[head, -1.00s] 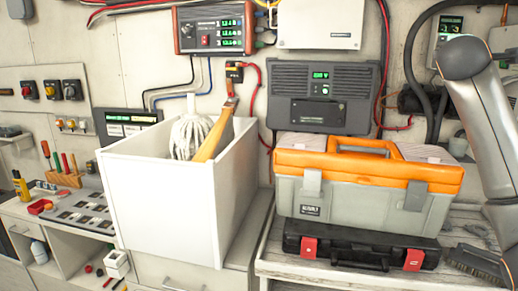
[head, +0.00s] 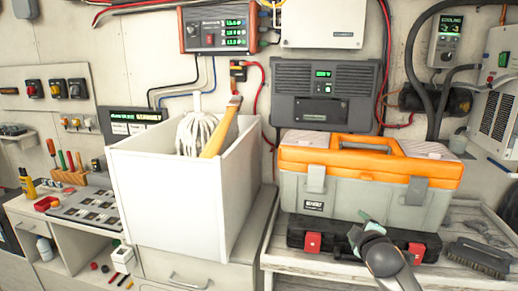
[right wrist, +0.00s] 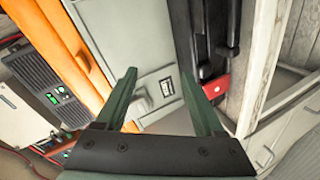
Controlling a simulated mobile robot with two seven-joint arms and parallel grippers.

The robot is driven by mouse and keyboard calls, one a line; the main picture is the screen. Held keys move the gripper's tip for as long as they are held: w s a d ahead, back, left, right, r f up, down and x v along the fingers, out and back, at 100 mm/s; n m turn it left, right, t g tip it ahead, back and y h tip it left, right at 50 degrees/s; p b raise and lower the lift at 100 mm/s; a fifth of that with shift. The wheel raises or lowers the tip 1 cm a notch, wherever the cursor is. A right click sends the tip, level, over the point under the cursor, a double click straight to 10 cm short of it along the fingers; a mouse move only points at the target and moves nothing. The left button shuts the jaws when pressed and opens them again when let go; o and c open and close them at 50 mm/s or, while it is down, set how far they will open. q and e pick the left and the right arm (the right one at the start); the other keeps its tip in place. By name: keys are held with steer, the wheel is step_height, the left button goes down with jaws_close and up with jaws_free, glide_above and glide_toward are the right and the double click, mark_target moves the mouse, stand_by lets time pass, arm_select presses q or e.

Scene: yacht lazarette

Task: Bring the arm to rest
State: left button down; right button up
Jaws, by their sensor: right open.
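My right gripper (head: 358,230) is low in the head view, in front of the black case and the lower part of the toolbox. In the right wrist view its two green-grey fingers (right wrist: 157,88) are spread apart with nothing between them. Beyond them are the grey toolbox front (right wrist: 142,85) with its orange lid and the black case with a red latch (right wrist: 215,87). I cannot tell the exact gap between the fingers and these. My right forearm comes in from the bottom edge. My left gripper is not in view.
The orange-lidded toolbox (head: 343,205) rests on the black case (head: 300,243) on a slatted bench. A brush (head: 478,257) lies at the right. A white bin (head: 170,200) holding a mop head and a wooden handle stands left. Wall devices and cables fill the back.

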steer(key=s+a+f+m+g+y, duration=0.1)
steer(key=s+a+f+m+y, duration=0.15)
steer(key=s+f, duration=0.75)
steer(key=s+a+f+m+g+y, duration=0.1)
steer(key=s+a+f, duration=0.3)
steer(key=s+f, duration=0.55)
steer(key=s+a+f+m+g, duration=0.1)
steer(key=s+f+m, duration=0.2)
steer(key=s, duration=0.6)
steer(key=s+a+f+m+g, duration=0.1)
steer(key=s+a+f+m, duration=0.1)
steer(key=s+f, duration=0.5)
steer(key=s+m+y, duration=0.1)
steer(key=s, duration=0.2)
steer(key=shift+s+f, duration=0.3)
steer(key=shift+f, duration=0.05)
